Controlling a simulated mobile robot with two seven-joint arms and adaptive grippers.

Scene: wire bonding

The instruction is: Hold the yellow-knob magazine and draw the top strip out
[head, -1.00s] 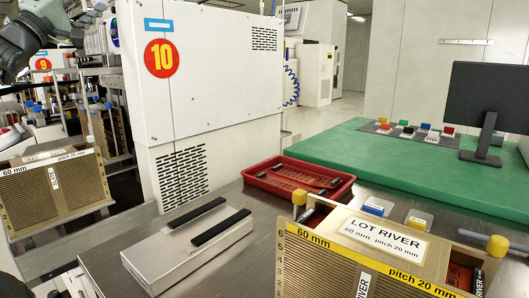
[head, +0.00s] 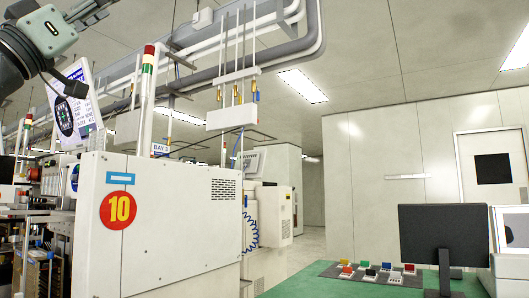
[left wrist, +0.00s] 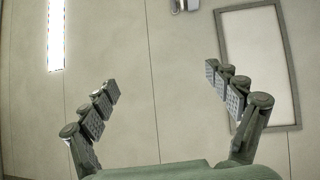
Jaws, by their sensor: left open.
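My left gripper (left wrist: 162,82) is open in the left wrist view. In the head view, part of my left arm shows at the top left. The yellow-knob magazine and its strips are out of view in both current frames. My right gripper is not in view.
A white machine marked 10 (head: 165,245) stands at the left. A green table (head: 290,288) at the lower right carries a black monitor (head: 440,235) and several small coloured blocks. Racks (head: 35,270) stand at the far left.

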